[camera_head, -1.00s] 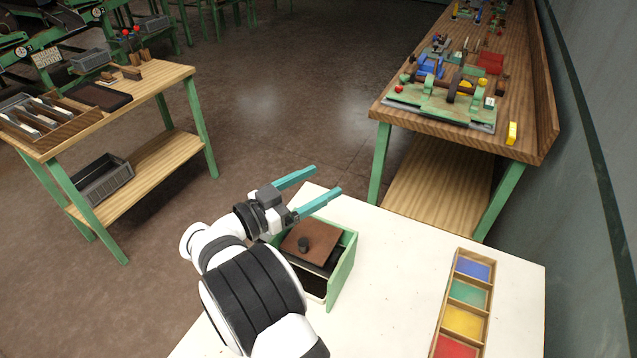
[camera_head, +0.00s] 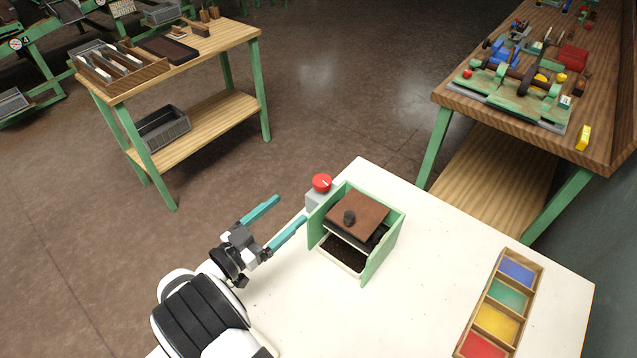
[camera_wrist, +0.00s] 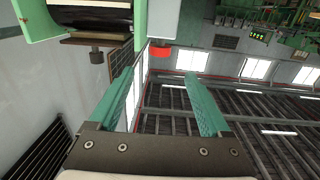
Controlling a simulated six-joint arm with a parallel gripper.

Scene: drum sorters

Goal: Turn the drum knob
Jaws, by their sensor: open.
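The drum knob looks like the red round knob (camera_head: 321,183) with a pale pointer line, on a grey block (camera_head: 320,201) at the left side of the green sorter box (camera_head: 385,248). It also shows as a red knob in the wrist view (camera_wrist: 160,54), above and between my fingers. My gripper (camera_head: 282,217) is open and empty, left of the box and short of the knob, not touching it.
A wooden tray (camera_head: 541,268) with blue, green, yellow and red compartments lies at the right of the white table (camera_head: 430,290). The table is clear between box and tray. Wooden benches stand at the left (camera_head: 221,36) and right (camera_head: 500,178), off the table.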

